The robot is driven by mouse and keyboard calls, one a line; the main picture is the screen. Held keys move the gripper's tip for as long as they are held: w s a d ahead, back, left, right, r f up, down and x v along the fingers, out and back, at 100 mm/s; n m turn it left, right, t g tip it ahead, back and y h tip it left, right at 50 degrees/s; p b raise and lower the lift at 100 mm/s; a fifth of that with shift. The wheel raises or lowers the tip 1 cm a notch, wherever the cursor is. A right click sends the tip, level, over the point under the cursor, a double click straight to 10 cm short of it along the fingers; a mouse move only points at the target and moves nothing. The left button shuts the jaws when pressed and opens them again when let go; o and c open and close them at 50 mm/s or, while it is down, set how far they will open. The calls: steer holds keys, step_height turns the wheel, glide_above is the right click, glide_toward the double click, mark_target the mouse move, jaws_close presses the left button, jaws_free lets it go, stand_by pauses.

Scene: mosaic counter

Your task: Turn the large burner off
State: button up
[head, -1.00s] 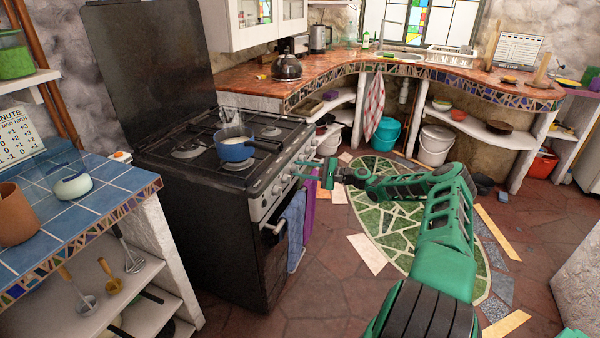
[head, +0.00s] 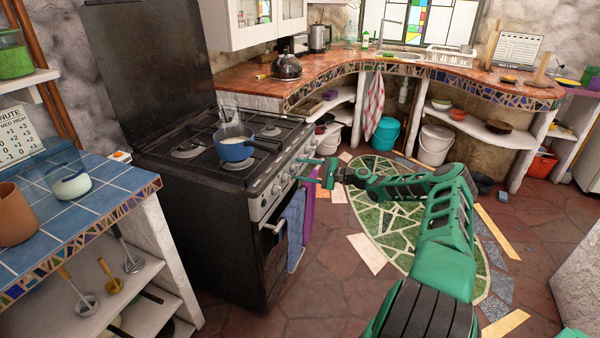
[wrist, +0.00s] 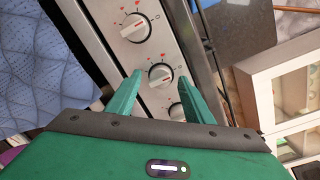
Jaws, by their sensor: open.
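The black stove (head: 205,225) has a grey front panel with a row of knobs. My gripper (head: 305,171) is at this panel, fingers open and pointing at it. In the wrist view, a round white-and-grey knob (wrist: 160,76) lies between the open fingertips of my gripper (wrist: 160,65); contact cannot be told. Another knob (wrist: 136,27) shows above it, and a third (wrist: 177,111) is partly hidden by my gripper. Red marks are printed beside the knobs. A blue saucepan (head: 234,150) with pale contents stands on a burner. Which knob serves the large burner cannot be told.
A blue towel (head: 294,230) and a purple towel (head: 309,205) hang on the stove front below my gripper. The raised black lid (head: 150,70) stands behind the burners. A blue-tiled counter (head: 70,205) is on the left.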

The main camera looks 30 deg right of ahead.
steer(key=v, duration=1)
steer(key=shift+s+d, duration=0.15)
steer(key=shift+d, duration=0.15)
steer(key=s+a+r+n+g+h, duration=0.1)
steer(key=s+a+n+g, duration=0.35)
steer(key=a, duration=0.35)
steer(key=s+a+r+n+g+h, duration=0.2)
steer(key=s+a+n+g, duration=0.15)
steer(key=a+g, duration=0.35)
steer(key=s+a+r+n+g+h, duration=0.1)
steer(key=s+r+h, duration=0.2)
steer(key=s+r, duration=0.45)
steer(key=s+r+g+h, duration=0.15)
steer(key=s+r, duration=0.25)
steer(key=s, duration=0.6)
steer(key=s+a+r+n+h, duration=0.1)
steer(key=s+r+h, duration=0.2)
steer(key=s+r, duration=0.35)
steer(key=s+a+r, duration=0.1)
steer(key=s, duration=0.8)
steer(key=s+a+r, duration=0.1)
steer(key=s, duration=0.9)
steer(key=shift+s+a+t+h, duration=0.25)
steer(key=shift+t+h, duration=0.1)
steer(key=shift+t, duration=0.05)
